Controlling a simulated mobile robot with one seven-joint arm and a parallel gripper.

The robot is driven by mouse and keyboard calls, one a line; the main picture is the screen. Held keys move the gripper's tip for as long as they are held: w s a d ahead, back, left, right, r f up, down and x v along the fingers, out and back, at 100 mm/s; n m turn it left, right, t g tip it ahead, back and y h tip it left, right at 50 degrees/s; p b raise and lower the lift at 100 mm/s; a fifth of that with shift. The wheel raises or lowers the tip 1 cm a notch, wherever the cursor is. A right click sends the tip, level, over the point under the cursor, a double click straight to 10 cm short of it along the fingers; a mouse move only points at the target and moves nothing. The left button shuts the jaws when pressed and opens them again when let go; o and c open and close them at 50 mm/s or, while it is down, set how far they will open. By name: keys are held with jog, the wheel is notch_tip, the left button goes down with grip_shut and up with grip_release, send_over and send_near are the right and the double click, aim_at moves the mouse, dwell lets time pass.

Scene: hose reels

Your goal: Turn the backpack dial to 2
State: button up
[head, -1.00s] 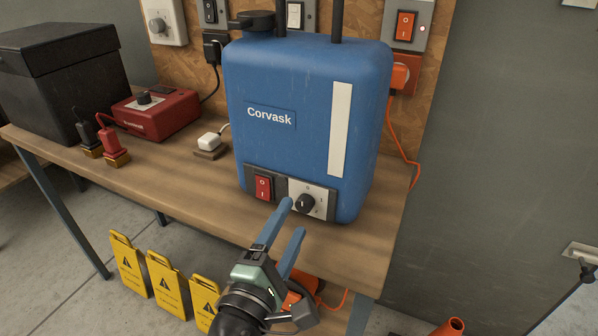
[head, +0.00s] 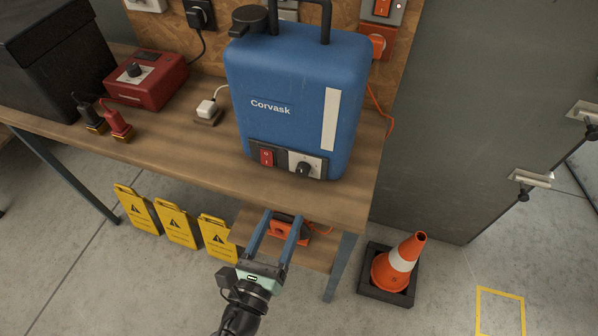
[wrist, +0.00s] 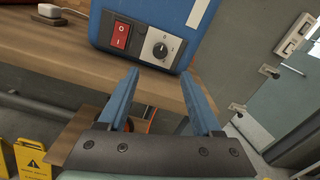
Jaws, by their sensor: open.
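The blue backpack unit (head: 285,75), labelled Corvask, stands upright on the wooden bench. Its black dial (head: 303,169) sits on a pale plate low on the front, right of a red rocker switch (head: 267,157). In the wrist view the dial (wrist: 160,50) shows a white pointer line; the marks around it are too small to read. My gripper (head: 284,225) is open and empty. It is in front of the bench edge and below the dial, apart from it. In the wrist view the two blue fingers (wrist: 158,82) spread below the dial.
The bench (head: 180,150) has free room left of the backpack. A red box with a dial (head: 145,81) and a white plug (head: 206,109) stand there. An orange device (head: 290,229) lies on the lower shelf. Yellow signs (head: 177,225) and a traffic cone (head: 398,262) stand on the floor.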

aim_at(301, 173)
jog(key=x, duration=1.1)
jog(key=shift+d, duration=0.1)
grip_shut()
